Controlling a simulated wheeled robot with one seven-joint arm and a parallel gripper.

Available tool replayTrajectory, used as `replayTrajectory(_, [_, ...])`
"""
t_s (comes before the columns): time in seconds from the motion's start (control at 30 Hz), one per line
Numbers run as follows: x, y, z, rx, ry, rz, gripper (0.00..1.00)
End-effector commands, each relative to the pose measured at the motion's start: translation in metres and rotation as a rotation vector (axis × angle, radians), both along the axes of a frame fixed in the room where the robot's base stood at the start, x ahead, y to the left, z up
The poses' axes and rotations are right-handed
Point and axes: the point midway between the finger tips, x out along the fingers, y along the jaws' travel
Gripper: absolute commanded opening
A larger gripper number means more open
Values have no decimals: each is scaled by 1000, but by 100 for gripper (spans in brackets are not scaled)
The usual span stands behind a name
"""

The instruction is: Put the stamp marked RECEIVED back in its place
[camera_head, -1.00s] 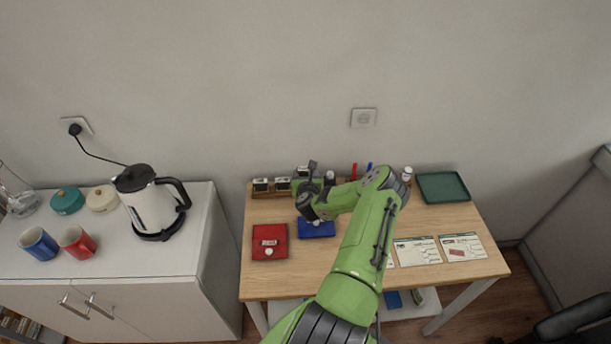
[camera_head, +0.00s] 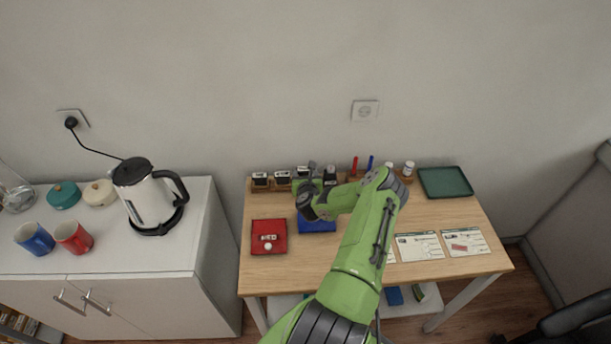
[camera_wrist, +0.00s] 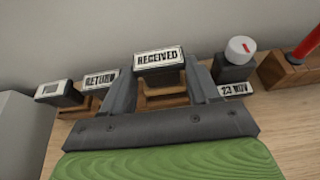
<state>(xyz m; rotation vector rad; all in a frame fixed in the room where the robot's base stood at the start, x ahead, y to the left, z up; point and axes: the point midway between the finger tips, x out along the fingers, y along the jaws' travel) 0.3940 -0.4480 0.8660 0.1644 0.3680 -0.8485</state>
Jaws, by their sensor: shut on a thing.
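The stamp marked RECEIVED (camera_wrist: 158,61) is between the fingers of my gripper (camera_wrist: 162,90) in the wrist view, label facing the camera. My gripper is shut on it. The wooden stamp rack (camera_head: 271,188) stands along the back of the table in the head view. Its wood shows below the stamp between my fingers. I cannot tell whether the stamp is fully seated or just above the wood. In the head view my gripper (camera_head: 308,182) is at the rack and covers part of it.
A RETURN stamp (camera_wrist: 101,80) and another stamp (camera_wrist: 58,92) stand left of my gripper. A dated stamp (camera_wrist: 233,78) is close on the right, beside the pen holder (camera_wrist: 290,72). Red (camera_head: 268,228) and blue (camera_head: 318,226) ink pads lie in front. A green tray (camera_head: 445,182) is at right.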

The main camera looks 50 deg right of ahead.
Motion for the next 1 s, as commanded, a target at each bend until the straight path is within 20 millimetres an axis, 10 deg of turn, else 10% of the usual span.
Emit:
replayTrajectory(0.93, [0,0,-17,-1,-1,0,0])
replayTrajectory(0.97, [0,0,-17,-1,-1,0,62])
replayTrajectory(1.0, [0,0,-17,-1,-1,0,68])
